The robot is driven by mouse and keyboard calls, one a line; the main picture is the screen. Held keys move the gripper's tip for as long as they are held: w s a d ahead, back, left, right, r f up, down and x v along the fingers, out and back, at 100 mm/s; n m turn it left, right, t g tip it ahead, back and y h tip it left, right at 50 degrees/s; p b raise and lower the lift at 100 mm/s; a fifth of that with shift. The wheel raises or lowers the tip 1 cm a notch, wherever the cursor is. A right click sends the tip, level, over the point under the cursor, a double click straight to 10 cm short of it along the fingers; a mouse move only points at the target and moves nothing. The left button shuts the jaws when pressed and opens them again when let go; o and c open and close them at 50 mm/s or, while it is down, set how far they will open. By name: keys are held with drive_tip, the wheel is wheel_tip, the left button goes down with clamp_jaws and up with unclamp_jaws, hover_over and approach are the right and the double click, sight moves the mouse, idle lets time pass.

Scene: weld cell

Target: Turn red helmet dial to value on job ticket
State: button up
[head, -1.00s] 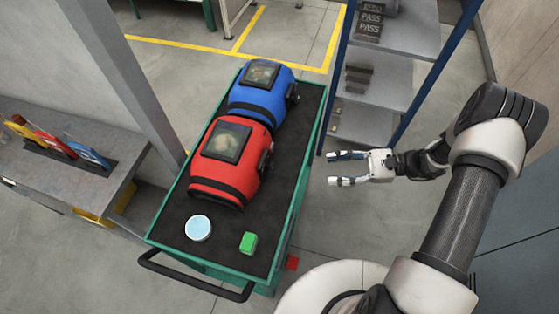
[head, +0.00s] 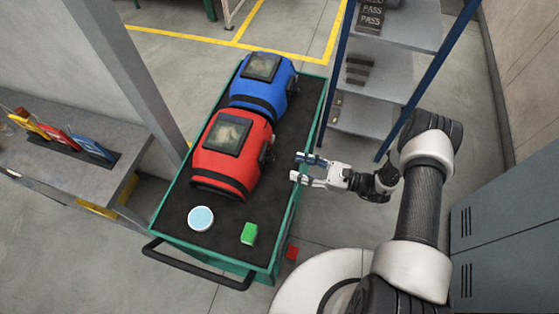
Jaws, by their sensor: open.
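The red helmet (head: 222,172) sits on the dark top of a green cart (head: 292,228), in front of the blue helmet (head: 265,98). A small dark dial (head: 267,153) is on the red helmet's right side; its setting is too small to read. My gripper (head: 296,168) is open and empty. It is at the cart's right edge, right of the red helmet and apart from the dial, with its fingers pointing left.
A light blue disc (head: 201,218) and a green block (head: 249,233) lie on the cart's near end. A shelf rack (head: 375,80) stands behind my arm. A post (head: 125,75) rises left of the cart. Grey cabinets (head: 505,235) are at right.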

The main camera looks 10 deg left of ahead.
sight(270, 159)
drive_tip(key=a, duration=0.5)
drive_tip(key=w+a, duration=0.1)
drive_tip(key=a, duration=0.1)
drive_tip(key=shift+a, duration=0.2)
drive_tip(key=shift+c, duration=0.3)
drive_tip(key=c, duration=1)
drive_tip(key=shift+n+b, duration=0.3)
drive_tip(key=shift+b, duration=0.05)
drive_tip(key=shift+f+n+b, duration=0.1)
drive_tip(key=shift+n+b, duration=0.3)
drive_tip(key=shift+n, duration=0.4)
drive_tip(key=shift+n+b, duration=0.65)
drive_tip(key=shift+n, duration=1.25)
